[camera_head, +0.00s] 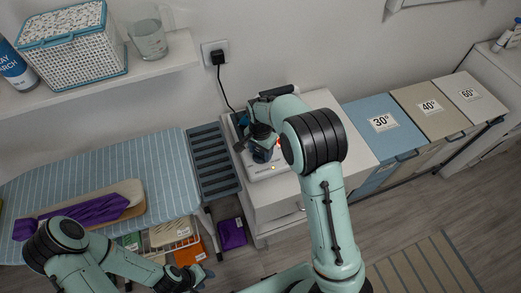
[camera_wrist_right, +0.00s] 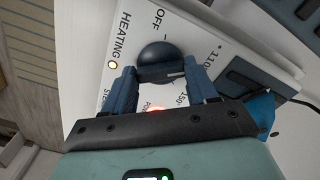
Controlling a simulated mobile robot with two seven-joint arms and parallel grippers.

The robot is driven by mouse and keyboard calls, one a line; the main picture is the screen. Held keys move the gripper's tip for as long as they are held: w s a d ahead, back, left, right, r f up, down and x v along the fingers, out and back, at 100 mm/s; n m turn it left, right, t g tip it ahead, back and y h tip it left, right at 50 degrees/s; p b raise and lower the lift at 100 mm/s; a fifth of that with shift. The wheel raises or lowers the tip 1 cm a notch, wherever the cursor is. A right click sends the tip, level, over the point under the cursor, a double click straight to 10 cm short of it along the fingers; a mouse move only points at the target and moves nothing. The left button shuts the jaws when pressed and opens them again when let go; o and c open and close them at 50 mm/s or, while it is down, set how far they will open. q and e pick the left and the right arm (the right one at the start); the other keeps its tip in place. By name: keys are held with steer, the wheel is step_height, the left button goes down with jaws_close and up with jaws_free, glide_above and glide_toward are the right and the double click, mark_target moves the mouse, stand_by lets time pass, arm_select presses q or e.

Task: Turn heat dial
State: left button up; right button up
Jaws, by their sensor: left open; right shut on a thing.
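The heat dial (camera_wrist_right: 163,52) is a round black knob on a white control panel (camera_wrist_right: 97,62) in the right wrist view. Labels OFF, 110, 150 and HEATING are around it. A short white mark shows at the dial's lower right. My right gripper (camera_wrist_right: 162,74) is shut on the dial, one finger on each side. A yellow light by HEATING and a red light below the dial are lit. In the head view the white appliance (camera_head: 267,172) is mostly hidden under my right gripper (camera_head: 261,148). My left gripper (camera_head: 196,279) is open and empty at the bottom, away from the appliance.
A striped ironing board (camera_head: 95,165) with a purple cloth (camera_head: 98,211) is at left. A slotted grey rack (camera_head: 212,160) is beside the appliance. A black plug (camera_head: 217,58) and cord run down the wall. Bins marked 30, 40 (camera_head: 430,106) and 60 stand at right.

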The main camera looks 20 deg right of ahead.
mark_target(261, 153)
steer(key=o, duration=1.1)
steer(key=shift+c, duration=0.2)
arm_select(q)
steer(key=shift+w+r+p, duration=0.5)
steer(key=shift+w+r, duration=0.15)
steer(key=shift+w, duration=0.05)
arm_select(e)
step_height(261, 153, up, 14)
steer(key=shift+f, duration=0.25)
